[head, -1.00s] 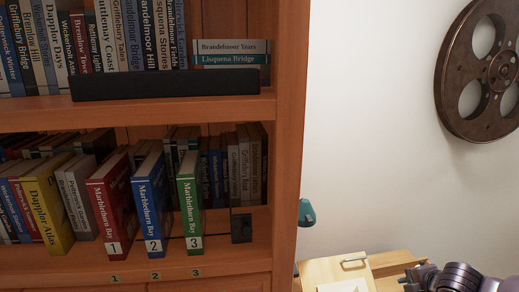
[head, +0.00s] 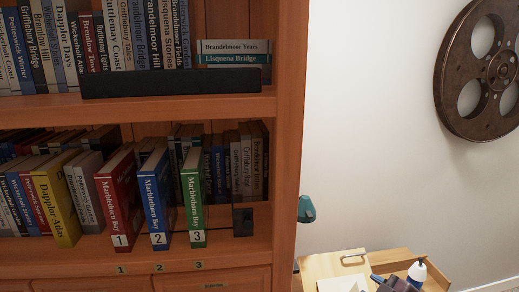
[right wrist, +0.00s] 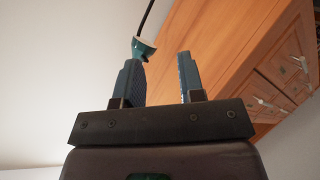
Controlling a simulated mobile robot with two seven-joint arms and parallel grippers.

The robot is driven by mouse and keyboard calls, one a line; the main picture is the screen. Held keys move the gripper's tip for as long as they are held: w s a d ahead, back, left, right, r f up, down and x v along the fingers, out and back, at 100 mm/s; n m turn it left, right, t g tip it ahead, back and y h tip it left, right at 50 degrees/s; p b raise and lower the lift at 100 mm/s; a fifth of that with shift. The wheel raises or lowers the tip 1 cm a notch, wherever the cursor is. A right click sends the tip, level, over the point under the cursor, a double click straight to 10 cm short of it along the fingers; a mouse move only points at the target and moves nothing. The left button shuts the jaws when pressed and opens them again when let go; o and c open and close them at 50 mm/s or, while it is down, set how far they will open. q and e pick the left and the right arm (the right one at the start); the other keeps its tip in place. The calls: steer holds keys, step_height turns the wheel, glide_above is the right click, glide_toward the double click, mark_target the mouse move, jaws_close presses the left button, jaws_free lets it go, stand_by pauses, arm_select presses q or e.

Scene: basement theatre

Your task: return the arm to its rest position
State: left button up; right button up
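My right gripper (right wrist: 161,76) shows in the right wrist view with its two blue-grey fingers apart and nothing between them. In the head view, a dark part of my right arm (head: 398,285) shows at the bottom edge, in front of the desk area right of the bookcase. My left arm and gripper are not in view. Three Marblethorn Bay books stand leaning on the lower shelf: red 1 (head: 121,200), blue 2 (head: 156,200) and green 3 (head: 194,200), above matching number labels.
The wooden bookcase (head: 287,150) fills the left. A teal lamp (head: 306,210), a wooden board with a clip (head: 335,264) and a white bottle (head: 417,273) are to its right. A film reel (head: 450,90) hangs on the wall. The lamp (right wrist: 143,47) also shows beyond my right fingers.

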steer(key=s+f+m+h, duration=0.2)
steer(key=s+f+m, duration=0.3)
steer(key=s+f, duration=0.3)
steer(key=s+f+m+g+h, duration=0.1)
steer(key=s+f+m, duration=0.5)
steer(key=s, duration=0.9)
step_height(320, 180, down, 2)
steer(key=shift+f+h, duration=0.1)
steer(key=shift+h, duration=0.8)
steer(key=shift+s, duration=0.1)
